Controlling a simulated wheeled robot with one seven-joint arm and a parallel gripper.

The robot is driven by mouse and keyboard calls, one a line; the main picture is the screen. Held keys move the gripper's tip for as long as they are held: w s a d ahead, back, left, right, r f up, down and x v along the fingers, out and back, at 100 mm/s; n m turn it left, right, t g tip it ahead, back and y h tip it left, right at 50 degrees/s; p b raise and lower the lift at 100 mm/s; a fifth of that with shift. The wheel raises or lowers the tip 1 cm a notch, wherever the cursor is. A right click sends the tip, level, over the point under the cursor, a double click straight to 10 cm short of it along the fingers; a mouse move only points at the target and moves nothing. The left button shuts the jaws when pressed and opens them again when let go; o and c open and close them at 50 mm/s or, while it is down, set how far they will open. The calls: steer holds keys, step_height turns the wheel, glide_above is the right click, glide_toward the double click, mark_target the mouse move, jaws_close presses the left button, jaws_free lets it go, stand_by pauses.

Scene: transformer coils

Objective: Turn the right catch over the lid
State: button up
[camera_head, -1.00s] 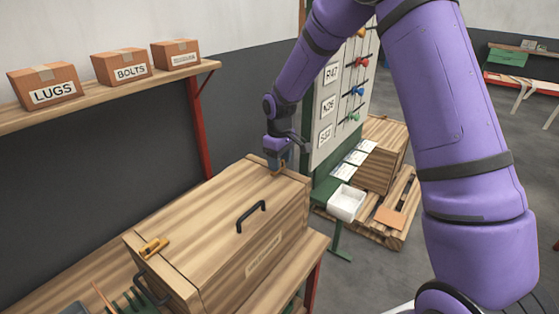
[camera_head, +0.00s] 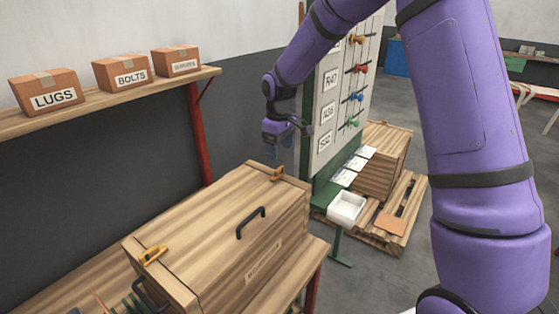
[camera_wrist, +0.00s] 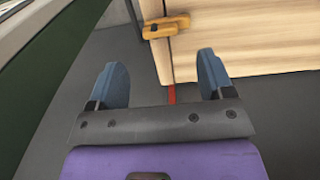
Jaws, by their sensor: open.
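The right catch (camera_head: 277,174) is a small yellow-orange piece on the far right end of the wooden crate's lid (camera_head: 205,220). In the wrist view the catch (camera_wrist: 166,26) sits at the top centre and appears to reach across the dark seam near the lid's end. My gripper (camera_head: 278,150) is open and empty, above and just beyond the catch, not touching it. Its two blue fingers (camera_wrist: 162,85) are spread apart in the wrist view, with the catch ahead of them. The left catch (camera_head: 152,255) is at the lid's near left end.
A board with coloured knobs (camera_head: 345,95) stands close behind my gripper on the right. A white tray (camera_head: 346,208) sits beyond the crate. A shelf (camera_head: 120,92) with labelled boxes is at the left.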

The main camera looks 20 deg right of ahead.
mark_target(280, 168)
steer(key=shift+r, duration=2.05)
